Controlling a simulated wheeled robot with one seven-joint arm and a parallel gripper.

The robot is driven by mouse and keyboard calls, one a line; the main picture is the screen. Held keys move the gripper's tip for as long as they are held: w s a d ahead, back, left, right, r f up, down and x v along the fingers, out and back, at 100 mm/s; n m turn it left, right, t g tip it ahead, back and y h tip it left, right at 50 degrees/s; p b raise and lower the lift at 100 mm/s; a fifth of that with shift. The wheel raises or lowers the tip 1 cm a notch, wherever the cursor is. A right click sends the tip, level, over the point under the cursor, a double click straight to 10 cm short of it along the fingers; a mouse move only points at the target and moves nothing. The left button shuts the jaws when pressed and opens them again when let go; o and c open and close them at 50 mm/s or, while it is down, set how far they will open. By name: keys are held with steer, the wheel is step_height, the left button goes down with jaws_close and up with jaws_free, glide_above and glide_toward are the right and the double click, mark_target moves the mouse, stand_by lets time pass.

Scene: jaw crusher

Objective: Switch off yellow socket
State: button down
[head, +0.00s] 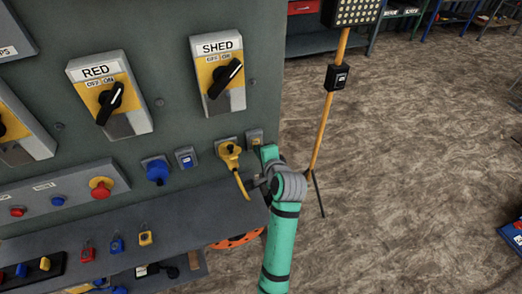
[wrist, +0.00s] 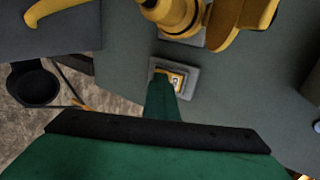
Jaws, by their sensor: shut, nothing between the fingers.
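The yellow socket (head: 229,152) sits on the grey-green panel with its lid raised and a yellow plug or cord hanging from it. In the wrist view the yellow socket (wrist: 178,14) is at the top. A small switch in a grey frame with a yellow face (head: 254,136) is just right of it; this switch also shows in the wrist view (wrist: 176,77). My gripper (head: 266,152) is shut and empty, with its tip at the switch's lower edge. In the wrist view the green fingertip (wrist: 162,84) partly covers the switch; I cannot tell whether they touch.
A blue socket (head: 157,171) and its blue switch (head: 185,157) are to the left. The RED (head: 109,98) and SHED (head: 219,75) rotary switches are above. A sloping shelf (head: 180,204) juts out below. A yellow lamp stand (head: 325,125) stands right on open floor.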

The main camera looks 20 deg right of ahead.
steer(key=shift+w, duration=0.1)
steer(key=shift+r, duration=0.85)
steer(key=shift+a, duration=0.1)
steer(key=v, duration=1.3)
steer(key=shift+s+r, duration=0.15)
steer(key=shift+s, duration=0.2)
steer(key=shift+a, duration=0.1)
